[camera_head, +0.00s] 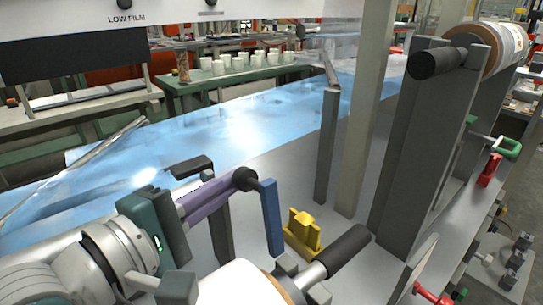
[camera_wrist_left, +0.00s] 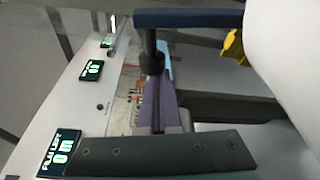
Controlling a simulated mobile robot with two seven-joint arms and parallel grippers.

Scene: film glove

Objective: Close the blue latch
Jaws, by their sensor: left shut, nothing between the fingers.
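The blue latch (camera_head: 271,218) is a blue bar hanging down from a black round knob (camera_head: 245,179) near the middle of the head view. In the left wrist view the blue latch (camera_wrist_left: 190,18) lies across the top, with its black stem below it. My left gripper (camera_head: 233,184) has purple fingers shut together and empty. Their tips are at or just beside the black knob; I cannot tell whether they touch. The fingers of the left gripper also show in the left wrist view (camera_wrist_left: 166,82), below the stem. My right gripper is not in view.
A yellow latch (camera_head: 303,232) stands right of the blue one. A white roll (camera_head: 240,284) is close in front. Tall grey posts (camera_head: 412,150) rise at the right, with red (camera_head: 490,170) and green (camera_head: 508,147) latches beyond. Blue film (camera_head: 240,125) stretches behind.

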